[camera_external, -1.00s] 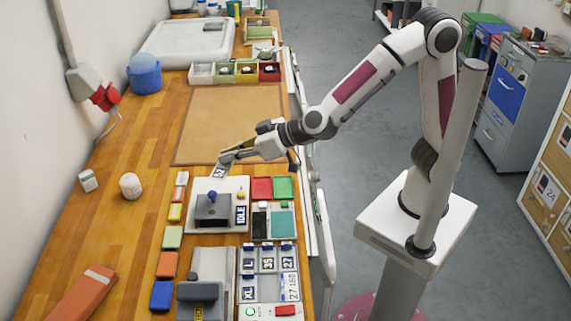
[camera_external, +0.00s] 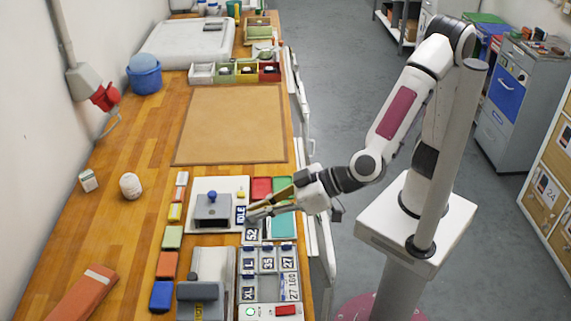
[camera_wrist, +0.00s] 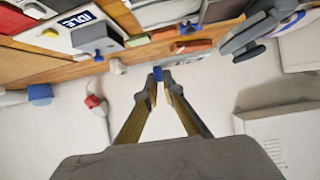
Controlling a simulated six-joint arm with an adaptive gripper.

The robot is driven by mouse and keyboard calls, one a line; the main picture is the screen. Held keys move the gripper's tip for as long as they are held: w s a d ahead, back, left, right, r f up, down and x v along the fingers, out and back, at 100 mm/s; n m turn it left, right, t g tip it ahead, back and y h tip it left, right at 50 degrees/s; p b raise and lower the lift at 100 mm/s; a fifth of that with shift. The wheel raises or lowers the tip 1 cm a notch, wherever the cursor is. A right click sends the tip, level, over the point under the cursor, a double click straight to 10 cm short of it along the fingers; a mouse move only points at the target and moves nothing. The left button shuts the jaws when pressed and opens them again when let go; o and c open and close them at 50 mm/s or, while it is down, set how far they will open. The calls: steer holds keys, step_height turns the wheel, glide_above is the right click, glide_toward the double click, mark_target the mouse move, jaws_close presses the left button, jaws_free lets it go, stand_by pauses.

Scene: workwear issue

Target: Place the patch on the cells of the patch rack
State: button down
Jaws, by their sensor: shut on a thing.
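My gripper (camera_external: 252,213) is shut on a white patch (camera_external: 251,232) with dark characters, which hangs below the fingertips. In the wrist view the fingertips (camera_wrist: 158,73) close on a small blue part (camera_wrist: 153,87); the rest of the patch cannot be made out there. The patch rack (camera_external: 259,284) lies just nearer the camera than the held patch. Several of its cells hold labelled patches, including a 35 patch (camera_external: 267,264), a 27 patch (camera_external: 288,263) and an XL patch (camera_external: 248,294). The held patch appears above the rack's far edge; its exact height is unclear.
A grey device on a white base with an IDLE label (camera_external: 240,215) stands left of my gripper. Red and green trays (camera_external: 262,186) lie behind and partly under it. A grey press-like device (camera_external: 200,291) stands left of the rack. The brown mat (camera_external: 235,125) is clear.

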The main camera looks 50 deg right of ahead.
glide_above(274, 273)
steer(key=shift+w+d+f+n, duration=0.15)
steer(key=shift+f+n, duration=0.1)
steer(key=shift+n, duration=0.05)
step_height(274, 273, down, 7)
stand_by(0.7)
steer(key=shift+f, duration=3.3)
steer(key=shift+f, duration=0.35)
steer(key=c, duration=2.1)
jaws_free()
steer(key=shift+r, duration=0.15)
